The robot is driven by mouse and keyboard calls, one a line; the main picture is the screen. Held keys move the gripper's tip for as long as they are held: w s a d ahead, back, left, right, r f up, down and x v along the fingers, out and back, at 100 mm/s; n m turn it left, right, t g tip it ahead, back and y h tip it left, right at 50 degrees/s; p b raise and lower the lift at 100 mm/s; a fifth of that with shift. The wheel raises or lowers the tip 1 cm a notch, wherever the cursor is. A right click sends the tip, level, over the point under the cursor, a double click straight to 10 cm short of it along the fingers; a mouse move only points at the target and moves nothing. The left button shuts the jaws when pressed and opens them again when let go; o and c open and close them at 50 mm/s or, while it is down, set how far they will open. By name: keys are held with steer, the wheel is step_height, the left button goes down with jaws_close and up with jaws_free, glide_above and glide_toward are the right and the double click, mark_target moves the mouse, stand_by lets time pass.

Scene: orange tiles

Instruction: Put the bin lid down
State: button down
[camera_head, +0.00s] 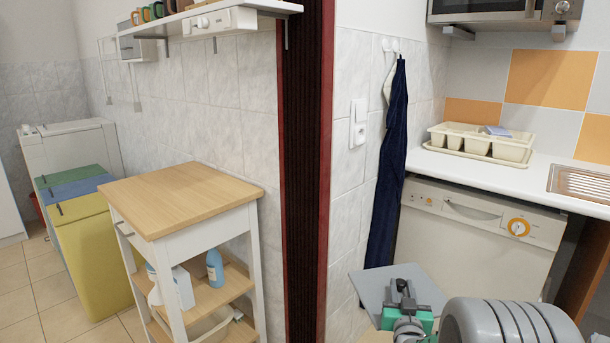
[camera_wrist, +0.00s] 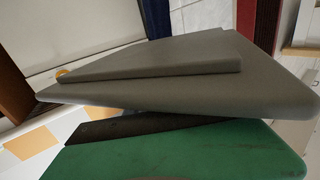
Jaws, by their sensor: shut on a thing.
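My gripper (camera_head: 403,292), with green and dark grey parts, is at the lower right of the head view. It is shut on a flat grey panel, the bin lid (camera_head: 370,294), which sticks out on both sides of the fingers. In the wrist view the grey lid (camera_wrist: 190,85) crosses the middle as a broad slab with a raised second layer. A green finger (camera_wrist: 190,155) with a dark pad lies against its lower side. I cannot tell whether the lid touches anything else.
Bins with green, blue and yellow lids (camera_head: 78,208) stand at the far left. A wooden-topped trolley (camera_head: 180,196) stands before the tiled wall. A dark red door frame (camera_head: 305,150), a hanging blue cloth (camera_head: 388,170) and a dishwasher (camera_head: 470,240) are nearby. Floor (camera_head: 25,285) shows at left.

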steer(key=a+r+n+y, duration=0.15)
steer(key=a+y, duration=0.25)
steer(key=a, duration=0.9)
steer(key=s+r+p, duration=0.4)
steer(key=r+p, duration=0.4)
steer(key=r, duration=0.1)
steer(key=s+r+p, duration=0.5)
steer(key=r+p, duration=0.4)
steer(key=s+r+n+p, duration=0.1)
steer(key=s+r+p, duration=0.4)
steer(key=r+p, duration=0.3)
steer(key=shift+s+a+r+p, duration=0.25)
steer(key=shift+r+p, duration=0.05)
steer(key=shift+r, duration=0.45)
steer(key=shift+r, duration=0.1)
